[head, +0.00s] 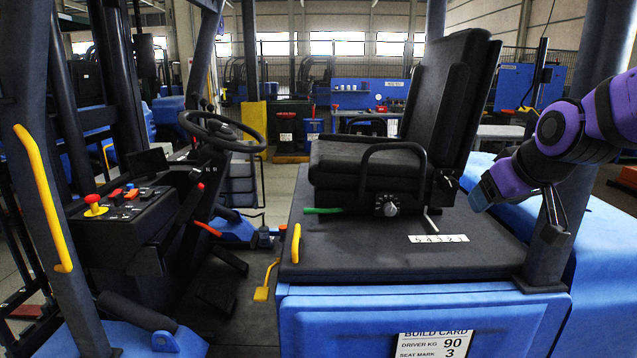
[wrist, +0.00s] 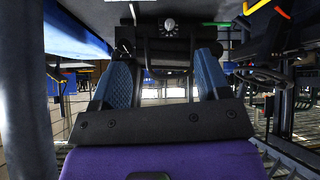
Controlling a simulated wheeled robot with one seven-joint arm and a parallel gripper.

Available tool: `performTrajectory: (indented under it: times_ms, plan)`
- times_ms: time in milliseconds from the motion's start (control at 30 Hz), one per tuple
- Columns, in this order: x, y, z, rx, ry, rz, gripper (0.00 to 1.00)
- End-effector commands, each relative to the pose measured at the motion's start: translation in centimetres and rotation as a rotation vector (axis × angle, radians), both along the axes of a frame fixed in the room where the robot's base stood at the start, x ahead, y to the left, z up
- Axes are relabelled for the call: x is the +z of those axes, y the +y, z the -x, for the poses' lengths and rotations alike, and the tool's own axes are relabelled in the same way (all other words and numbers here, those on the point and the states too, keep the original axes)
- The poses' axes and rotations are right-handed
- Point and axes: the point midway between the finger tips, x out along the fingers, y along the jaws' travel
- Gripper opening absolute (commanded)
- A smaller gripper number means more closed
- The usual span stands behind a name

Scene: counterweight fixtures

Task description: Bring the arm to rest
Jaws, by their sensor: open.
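My gripper (head: 480,196) is at the end of my purple arm, at the right of the head view, beside the black seat (head: 372,170) and above the dark deck. It touches nothing that I can see. In the wrist view, the two blue fingers of my gripper (wrist: 162,72) stand wide apart with nothing between them. The silver-and-black knob (head: 387,206) on the seat base also shows upside down in the wrist view (wrist: 168,25), beyond the fingers. A numbered white strip (head: 438,239) lies on the deck near a small metal lever (head: 431,223).
A dark post (head: 550,240) stands close to my arm at the right. The steering wheel (head: 222,131) and a control box with a red button (head: 95,205) are at the left. A build card (head: 436,345) reads driver kg 90, seat mark 3. A green handle (head: 322,210) sticks out left of the seat.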

Motion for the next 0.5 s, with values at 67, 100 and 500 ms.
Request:
performTrajectory:
  times_ms: [67, 100, 500]
  plan:
    - [1.0, -0.1, 2.9, -0.020, 0.028, -0.025, 0.69]
    - [1.2, 0.0, 4.3, -0.031, 0.045, -0.035, 0.69]
    - [2.0, 0.3, 17.5, -0.164, 0.208, -0.072, 0.69]
